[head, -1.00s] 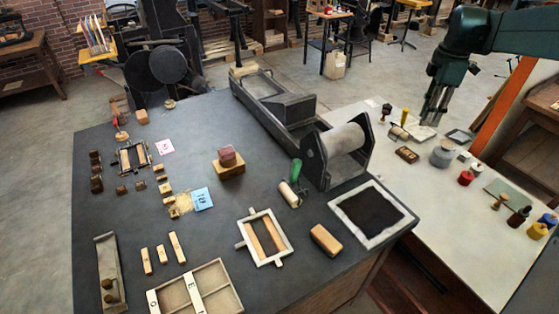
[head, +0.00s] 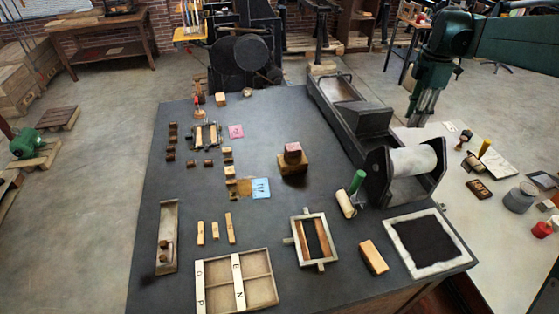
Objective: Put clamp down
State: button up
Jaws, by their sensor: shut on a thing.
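My gripper (head: 420,106) hangs from the green arm at the upper right, fingers pointing down. In the picture it is over the far left corner of the pale table (head: 425,135), right of the press. It is shut on the clamp, whose outline is small and cannot be told apart from the dark fingers. A small upright thing with a red handle (head: 198,95) stands at the back left of the dark table (head: 300,225); I cannot tell what it is.
The press bed with a pale roller (head: 412,160) fills the dark table's right back. A frame (head: 313,240), a type tray (head: 238,282), a green-handled roller (head: 350,195) and an ink slab (head: 430,240) stand in front. The left middle has bare patches between small blocks.

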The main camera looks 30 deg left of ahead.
jog(key=s+a+n+p, duration=0.15)
jog(key=s+a, duration=0.25)
jog(key=a, duration=0.9)
jog(key=s+a+n+p, duration=0.1)
jog(key=s+a+n, duration=0.25)
jog(key=a, duration=1.05)
jog(key=s+a+n+p, duration=0.1)
jog(key=s+a+n, duration=0.1)
jog(key=s+a, duration=0.85)
jog(key=s+a+n+p, duration=0.1)
jog(key=s+a+n, duration=0.1)
jog(key=s+a, duration=0.85)
jog(key=w+a+f, duration=0.1)
jog(key=f, duration=0.8)
jog(key=w+a+f, duration=0.1)
jog(key=a+f, duration=0.1)
jog(key=f, duration=0.7)
jog(key=shift+w+f, duration=0.25)
jog(key=shift+f, duration=0.1)
jog(key=shift+s+a+r+m+p, duration=0.1)
jog(key=shift+a+m+p, duration=0.1)
jog(key=shift+m+p, duration=0.45)
jog(key=shift+f, duration=3.2)
jog(key=shift+f, duration=0.15)
